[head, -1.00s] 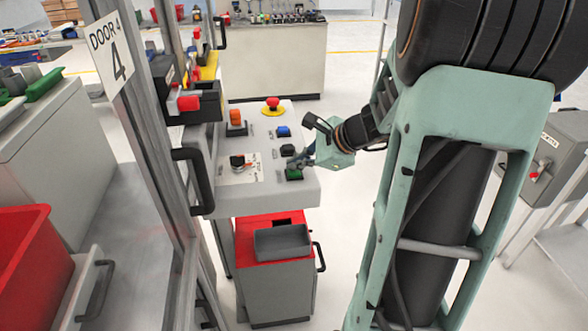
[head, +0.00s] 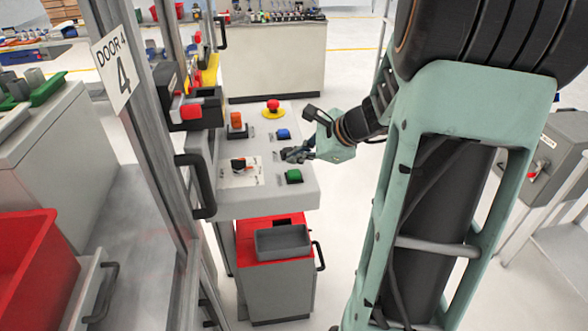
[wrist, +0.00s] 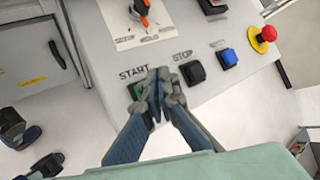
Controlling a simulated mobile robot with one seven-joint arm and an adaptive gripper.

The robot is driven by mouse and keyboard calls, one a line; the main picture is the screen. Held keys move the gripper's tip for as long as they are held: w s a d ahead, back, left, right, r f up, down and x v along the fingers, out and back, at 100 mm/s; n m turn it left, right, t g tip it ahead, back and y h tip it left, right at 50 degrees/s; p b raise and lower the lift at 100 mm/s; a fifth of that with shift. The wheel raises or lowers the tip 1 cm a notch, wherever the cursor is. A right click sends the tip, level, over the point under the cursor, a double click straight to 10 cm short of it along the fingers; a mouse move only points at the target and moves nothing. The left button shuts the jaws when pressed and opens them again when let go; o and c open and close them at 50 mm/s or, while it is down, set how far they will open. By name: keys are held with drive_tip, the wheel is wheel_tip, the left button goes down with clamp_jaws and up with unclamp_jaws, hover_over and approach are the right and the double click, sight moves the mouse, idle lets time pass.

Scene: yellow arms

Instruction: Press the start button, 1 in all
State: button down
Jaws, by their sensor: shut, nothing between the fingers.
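The control panel (head: 228,201) is a light grey sloped box. Its green start button (head: 293,176) is near the front right edge. In the wrist view the green button (wrist: 136,91), beside the printed START label, is partly hidden behind my fingers. My gripper (head: 289,154) is shut and empty over the right side of the panel, a little behind the green button and apart from it in the head view. In the wrist view my fingertips (wrist: 158,78) are between the green button and the black stop button (wrist: 192,72). Fingertip height above the panel is hard to tell.
A blue button (head: 283,134), an orange switch (head: 236,121) and a red mushroom button (head: 272,104) sit farther back. A rotary selector (head: 239,165) is at the left. A door post with a black handle (head: 195,185) stands left of the panel. A red-topped cabinet (head: 270,290) is below.

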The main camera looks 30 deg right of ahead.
sight(296, 174)
wheel_tip(296, 174, up, 4)
drive_tip(key=shift+f+p, duration=0.25)
drive_tip(key=shift+p, duration=0.8)
drive_tip(key=shift+f, duration=0.1)
